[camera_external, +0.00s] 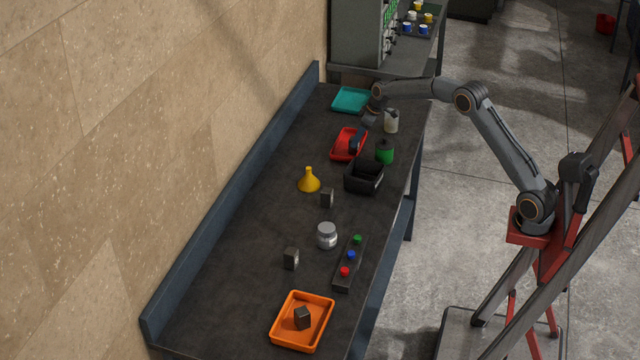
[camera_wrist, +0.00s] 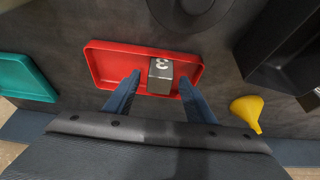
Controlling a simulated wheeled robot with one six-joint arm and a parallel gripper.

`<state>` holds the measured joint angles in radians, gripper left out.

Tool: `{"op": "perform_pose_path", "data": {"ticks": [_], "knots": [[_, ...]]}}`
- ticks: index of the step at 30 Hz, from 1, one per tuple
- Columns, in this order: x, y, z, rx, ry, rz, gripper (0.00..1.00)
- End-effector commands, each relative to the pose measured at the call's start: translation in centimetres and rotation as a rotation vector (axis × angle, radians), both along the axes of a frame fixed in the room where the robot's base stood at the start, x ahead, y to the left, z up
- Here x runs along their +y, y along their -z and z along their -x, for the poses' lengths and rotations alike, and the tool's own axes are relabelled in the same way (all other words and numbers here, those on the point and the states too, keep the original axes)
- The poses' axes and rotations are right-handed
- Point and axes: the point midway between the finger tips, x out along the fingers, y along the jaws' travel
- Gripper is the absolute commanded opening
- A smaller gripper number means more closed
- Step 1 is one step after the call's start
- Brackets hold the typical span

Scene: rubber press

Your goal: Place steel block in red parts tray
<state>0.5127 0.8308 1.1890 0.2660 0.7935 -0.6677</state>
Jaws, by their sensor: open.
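The red parts tray (camera_external: 338,149) lies near the far end of the bench and fills the upper middle of the wrist view (camera_wrist: 110,65). A grey steel block (camera_wrist: 160,76) with a white mark on top sits inside it, right of the tray's middle in the wrist view. My gripper (camera_wrist: 160,80) is open, its two blue fingers on either side of the block with gaps showing. In the external view my gripper (camera_external: 357,142) is low over the red tray and hides most of the block there.
A teal tray (camera_external: 350,99), white bottle (camera_external: 391,121), green container (camera_external: 384,152) and black bin (camera_external: 363,188) crowd around. A yellow funnel (camera_external: 309,182), dark blocks (camera_external: 291,258), jar (camera_external: 326,236), button box (camera_external: 345,276) and orange tray (camera_external: 280,333) stand nearer. The bench's left side is clear.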

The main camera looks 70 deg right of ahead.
Motion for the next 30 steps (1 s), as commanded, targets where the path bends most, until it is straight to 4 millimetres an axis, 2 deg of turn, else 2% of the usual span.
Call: {"op": "perform_pose_path", "data": {"ticks": [6, 12, 18, 30], "knots": [[-0.1, -4.2, 1.7, -0.003, 0.001, 0.002, 0.50], [0.0, -6.6, 2.7, 0.000, 0.000, 0.001, 0.50], [0.0, -7.4, 3.1, 0.000, 0.000, 0.001, 0.50], [0.0, -7.4, 3.1, 0.000, 0.000, 0.000, 0.50]]}}
